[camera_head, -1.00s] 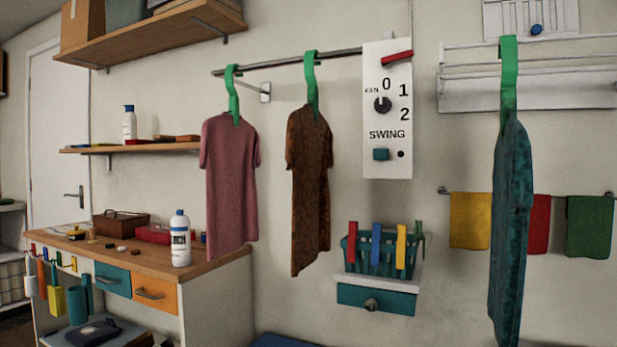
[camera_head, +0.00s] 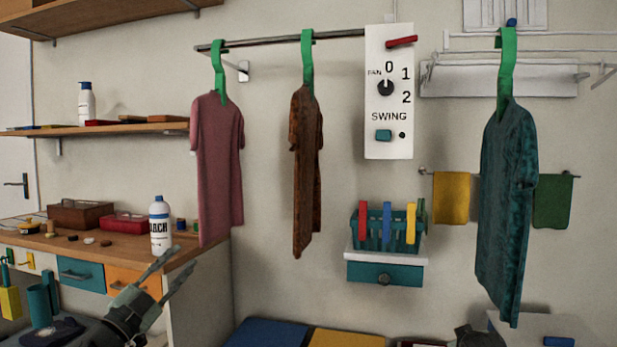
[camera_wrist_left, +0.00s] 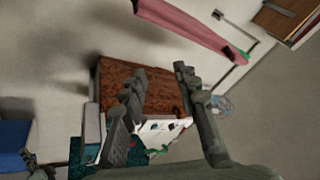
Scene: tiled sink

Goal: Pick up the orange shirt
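The orange shirt (camera_head: 306,170), a mottled brown-orange, hangs from a green hanger (camera_head: 307,62) on the wall rail, between a pink shirt (camera_head: 218,165) and a teal shirt (camera_head: 507,200). My left gripper (camera_head: 179,261) is open and empty, low and left of the orange shirt, in front of the desk. In the left wrist view the orange shirt (camera_wrist_left: 150,88) shows beyond the open fingers (camera_wrist_left: 158,82), apart from them. A dark part (camera_head: 474,336) at the bottom edge, right of centre, looks like my right gripper; its fingers cannot be made out.
A desk (camera_head: 100,262) with a white bottle (camera_head: 159,226) and boxes stands at left. A wall shelf (camera_head: 110,128) is above it. A teal basket (camera_head: 388,230) with coloured pegs sits right of the orange shirt. A fan panel (camera_head: 389,95) is on the wall.

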